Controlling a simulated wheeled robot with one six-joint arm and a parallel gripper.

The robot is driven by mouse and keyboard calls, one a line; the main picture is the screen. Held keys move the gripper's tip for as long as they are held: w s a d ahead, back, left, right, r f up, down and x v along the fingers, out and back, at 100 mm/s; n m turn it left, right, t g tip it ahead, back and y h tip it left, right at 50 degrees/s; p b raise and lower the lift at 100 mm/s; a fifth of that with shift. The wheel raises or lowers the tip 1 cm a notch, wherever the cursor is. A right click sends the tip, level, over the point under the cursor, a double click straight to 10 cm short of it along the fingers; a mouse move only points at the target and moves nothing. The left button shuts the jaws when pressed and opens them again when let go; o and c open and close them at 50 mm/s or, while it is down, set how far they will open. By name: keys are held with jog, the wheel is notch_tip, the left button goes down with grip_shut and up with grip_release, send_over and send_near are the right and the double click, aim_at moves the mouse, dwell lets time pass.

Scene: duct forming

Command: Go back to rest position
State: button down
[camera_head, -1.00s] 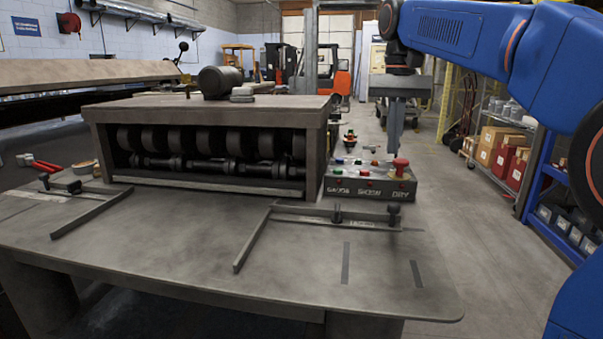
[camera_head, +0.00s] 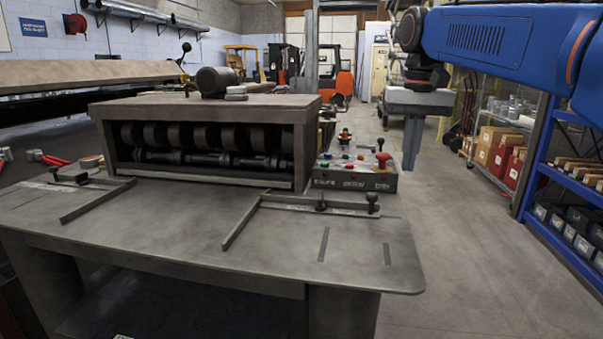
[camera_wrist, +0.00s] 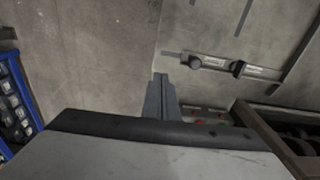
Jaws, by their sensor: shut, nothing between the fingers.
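My gripper (camera_head: 411,143) hangs from my blue arm at the upper right in the head view, pointing down. Its fingers are together with nothing between them. It is to the right of the control box (camera_head: 355,172) and appears clear of it. In the wrist view the shut fingers (camera_wrist: 161,80) show at the middle, with the table below them and the floor to the left.
The roller forming machine (camera_head: 205,140) stands on the grey table (camera_head: 170,235), which carries guide bars (camera_head: 240,222). A blue shelf (camera_head: 548,140) with boxes and bins stands at the right. The aisle floor (camera_head: 460,230) between is clear.

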jog(key=s+d+f+n+t, duration=0.1)
jog(key=s+d+f+t, duration=0.1)
jog(key=s+f, duration=1)
jog(key=s+d+f+n+t, duration=0.1)
jog(key=s+d+f+t, duration=0.1)
jog(key=s+f, duration=1.1)
notch_tip(320, 180, down, 3)
jog(key=shift+d+f, duration=0.2)
jog(key=shift+d, duration=0.5)
